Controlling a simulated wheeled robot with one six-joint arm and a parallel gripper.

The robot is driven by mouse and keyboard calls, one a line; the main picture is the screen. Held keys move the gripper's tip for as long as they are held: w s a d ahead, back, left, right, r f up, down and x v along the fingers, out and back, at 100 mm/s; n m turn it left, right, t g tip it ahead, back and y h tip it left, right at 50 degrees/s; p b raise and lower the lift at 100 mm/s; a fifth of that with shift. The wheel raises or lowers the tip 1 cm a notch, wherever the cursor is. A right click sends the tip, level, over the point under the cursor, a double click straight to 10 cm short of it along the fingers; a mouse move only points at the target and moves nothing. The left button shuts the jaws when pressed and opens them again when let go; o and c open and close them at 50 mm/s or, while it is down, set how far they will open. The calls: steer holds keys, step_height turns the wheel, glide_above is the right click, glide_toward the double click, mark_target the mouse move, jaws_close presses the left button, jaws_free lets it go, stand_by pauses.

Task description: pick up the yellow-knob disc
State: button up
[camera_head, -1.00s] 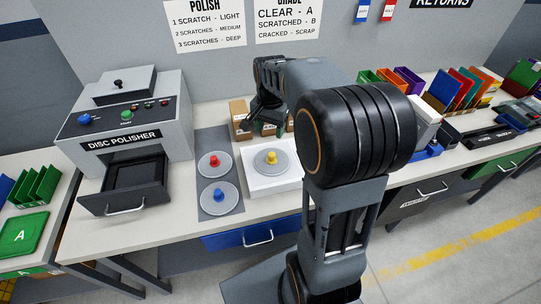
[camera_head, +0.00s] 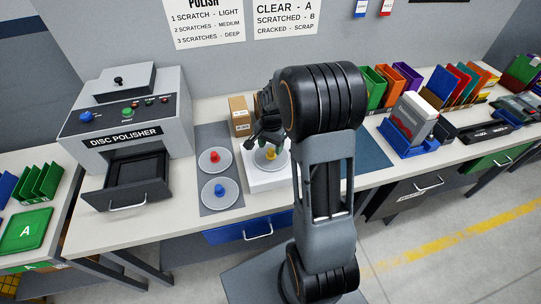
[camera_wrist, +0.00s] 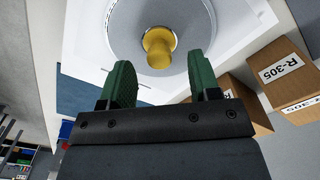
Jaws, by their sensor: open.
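The yellow-knob disc (camera_head: 259,161) is a grey disc with a yellow knob in its centre. It lies on a white block (camera_head: 270,183) on the bench. My gripper (camera_head: 265,141) is above and at the back of the disc, partly covering it in the head view. In the wrist view, the yellow knob (camera_wrist: 158,46) is ahead of and roughly between the two green fingertips of my gripper (camera_wrist: 163,80). The fingers are spread apart with nothing between them. I cannot tell the exact height of the fingers over the disc.
A red-knob disc (camera_head: 215,160) and a blue-knob disc (camera_head: 219,191) lie on a grey mat to the left. The disc polisher (camera_head: 130,125) has its drawer out. Cardboard boxes labelled R-305 (camera_wrist: 272,75) stand close beside my gripper. A blue rack (camera_head: 403,137) is to the right.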

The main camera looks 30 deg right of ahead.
steer(key=shift+f, duration=1.45)
jaws_close()
steer(key=shift+r, duration=0.2)
